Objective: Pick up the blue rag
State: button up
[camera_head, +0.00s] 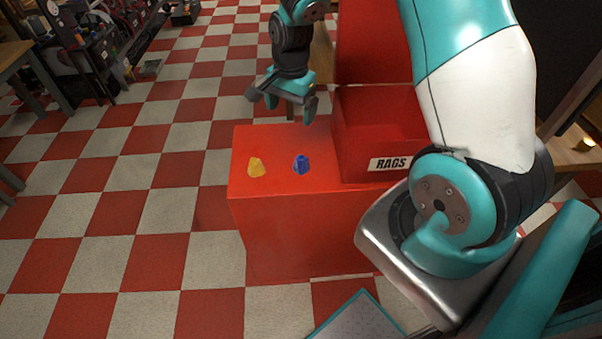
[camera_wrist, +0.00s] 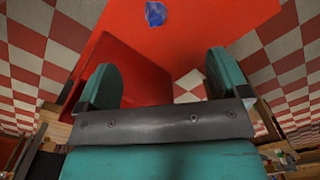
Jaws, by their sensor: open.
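The blue rag (camera_head: 301,164) is a small crumpled piece lying on the red box top, between a yellow rag and the red bin. In the wrist view the blue rag (camera_wrist: 155,13) shows at the top edge, beyond the fingertips. My gripper (camera_head: 290,108) is above the far edge of the red top, up and behind the blue rag in the head view. Its two fingers are spread apart with nothing between them. In the wrist view my gripper (camera_wrist: 168,78) also shows open and empty, apart from the rag.
A yellow rag (camera_head: 256,167) lies left of the blue one. A red bin (camera_head: 345,140) labelled RAGS stands at the right, its open lid upright behind. The red box top (camera_head: 270,140) is otherwise clear. Cluttered shelving (camera_head: 90,55) stands at the far left on the checkered floor.

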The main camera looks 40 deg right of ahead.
aim_at(301, 157)
jog(key=shift+m, duration=0.8)
jog(key=f, duration=0.5)
jog(key=d+f, duration=0.1)
jog(key=f, duration=0.3)
jog(key=d+f+p, duration=0.1)
jog(key=f, duration=0.4)
jog(key=shift+w+d+f, duration=0.1)
jog(key=shift+w+f, duration=0.05)
jog(key=shift+f, duration=0.15)
jog(key=shift+s+d+f+p, duration=0.1)
jog(key=shift+f+p, duration=0.1)
jog(key=shift+f, duration=0.75)
jog(key=shift+s+d+f+p, duration=0.1)
jog(key=shift+d+f+p, duration=0.1)
jog(key=shift+f, duration=0.75)
jog(key=shift+d+f+p, duration=0.1)
jog(key=shift+f+p, duration=0.1)
jog(key=shift+f, duration=0.75)
jog(key=c, duration=1)
